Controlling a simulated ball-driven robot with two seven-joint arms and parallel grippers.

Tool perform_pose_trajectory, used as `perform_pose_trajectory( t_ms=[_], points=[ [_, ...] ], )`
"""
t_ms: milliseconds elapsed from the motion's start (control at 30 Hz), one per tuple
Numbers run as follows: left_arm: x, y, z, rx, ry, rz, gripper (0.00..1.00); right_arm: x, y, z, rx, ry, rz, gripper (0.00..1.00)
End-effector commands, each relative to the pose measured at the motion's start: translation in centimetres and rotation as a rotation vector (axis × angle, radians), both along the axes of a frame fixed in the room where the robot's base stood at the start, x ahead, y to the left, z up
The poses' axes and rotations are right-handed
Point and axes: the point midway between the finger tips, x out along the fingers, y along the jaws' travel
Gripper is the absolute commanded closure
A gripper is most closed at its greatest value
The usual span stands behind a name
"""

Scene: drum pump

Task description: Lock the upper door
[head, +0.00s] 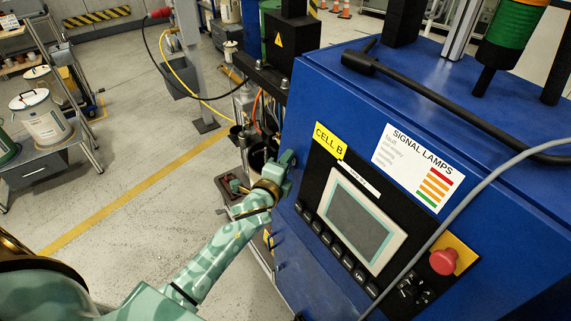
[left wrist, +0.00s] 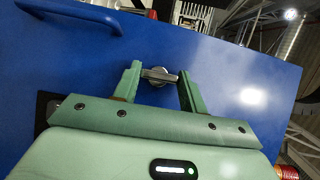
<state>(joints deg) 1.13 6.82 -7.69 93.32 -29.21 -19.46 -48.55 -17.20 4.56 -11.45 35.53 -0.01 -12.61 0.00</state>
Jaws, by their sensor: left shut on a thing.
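A blue panel, which I take to be the upper door (left wrist: 235,85), fills most of the left wrist view. A small silver-grey turn latch (left wrist: 159,76) sits on it. My left gripper (left wrist: 160,78) has one finger on each side of the latch and is shut on it. In the head view my left gripper (head: 287,160) reaches the near left side of the blue cabinet (head: 335,85); the latch and door face are hidden there. A blue bar handle (left wrist: 80,14) is at the panel's upper left. My right gripper is not in view.
The cabinet's sloped front carries a screen (head: 358,218), a row of buttons and a red emergency knob (head: 444,262). A grey cable (head: 470,205) hangs across it. Pump parts (head: 252,120) stand behind my gripper.

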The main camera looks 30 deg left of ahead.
Motion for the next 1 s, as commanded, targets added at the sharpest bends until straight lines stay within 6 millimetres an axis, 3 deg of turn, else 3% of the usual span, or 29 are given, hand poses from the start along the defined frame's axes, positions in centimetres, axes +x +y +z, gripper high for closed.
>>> perform_pose_trajectory(
  t_ms=[67,100,167,433,567,667,1000],
  points=[
    [0.0,0.1,-0.1,-0.002,0.001,0.001,0.81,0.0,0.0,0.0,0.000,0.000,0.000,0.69],
    [0.0,0.1,-0.1,-0.002,0.001,0.001,0.50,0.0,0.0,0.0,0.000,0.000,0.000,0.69],
    [0.0,0.1,-0.1,-0.001,0.001,0.001,0.36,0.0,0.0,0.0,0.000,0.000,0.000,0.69],
    [-0.1,0.0,0.0,0.000,0.001,0.000,0.36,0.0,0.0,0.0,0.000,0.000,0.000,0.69],
    [-1.1,0.0,0.1,0.001,0.001,0.000,0.36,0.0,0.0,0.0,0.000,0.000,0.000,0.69],
    [-2.9,-0.1,0.4,0.000,0.001,-0.001,0.36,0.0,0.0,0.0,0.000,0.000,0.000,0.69],
    [-11.9,-0.6,1.6,-0.001,0.004,0.000,0.36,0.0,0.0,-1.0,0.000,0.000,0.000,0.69]
  ],
)
